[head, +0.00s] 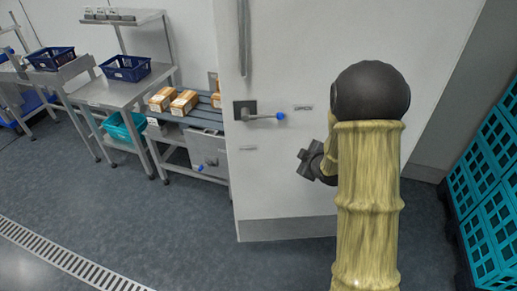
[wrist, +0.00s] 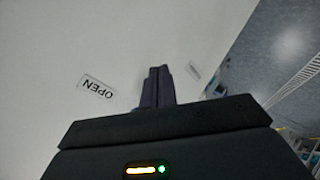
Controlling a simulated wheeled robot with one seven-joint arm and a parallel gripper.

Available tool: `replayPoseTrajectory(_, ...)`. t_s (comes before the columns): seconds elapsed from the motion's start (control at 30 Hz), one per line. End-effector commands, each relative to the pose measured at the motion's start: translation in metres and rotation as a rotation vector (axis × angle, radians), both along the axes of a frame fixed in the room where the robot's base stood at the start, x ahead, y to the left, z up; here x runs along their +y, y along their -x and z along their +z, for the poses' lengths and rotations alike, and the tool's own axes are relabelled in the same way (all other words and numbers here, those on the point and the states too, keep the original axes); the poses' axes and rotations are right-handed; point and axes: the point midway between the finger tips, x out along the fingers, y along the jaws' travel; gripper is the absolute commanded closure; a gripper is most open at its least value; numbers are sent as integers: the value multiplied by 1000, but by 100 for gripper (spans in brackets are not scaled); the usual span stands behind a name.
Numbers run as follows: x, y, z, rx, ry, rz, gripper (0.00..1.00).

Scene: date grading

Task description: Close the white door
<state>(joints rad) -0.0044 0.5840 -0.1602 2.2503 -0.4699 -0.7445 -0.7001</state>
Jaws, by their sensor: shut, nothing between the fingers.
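The white door (head: 285,175) stands swung open in the middle of the head view, its free edge on the left. My gripper (head: 308,160) is shut and empty, in front of the door face to the right of and below the handle. In the wrist view, the shut fingers (wrist: 157,86) point toward the white door (wrist: 110,45), with the OPEN label (wrist: 96,88) to their left. I cannot tell whether the fingertips touch the door.
Left of the door stand a roller conveyor (head: 196,117) with cartons (head: 184,102) and a steel table (head: 108,92) with a blue basket (head: 125,68). Stacked teal crates (head: 490,165) stand at the right. The floor (head: 150,225) before the door is clear, with a drain grate (head: 65,262).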

Motion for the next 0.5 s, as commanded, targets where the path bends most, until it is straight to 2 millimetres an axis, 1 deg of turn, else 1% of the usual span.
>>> replayPoseTrajectory(0.03,4,-11,-10,-52,37,71,100)
replayPoseTrajectory(0.1,12,-23,-19,-141,88,177,100)
replayPoseTrajectory(0.23,29,-36,-35,-311,171,368,100)
replayPoseTrajectory(0.37,46,-37,-54,-487,229,544,100)
replayPoseTrajectory(0.5,60,-26,-69,-663,260,689,100)
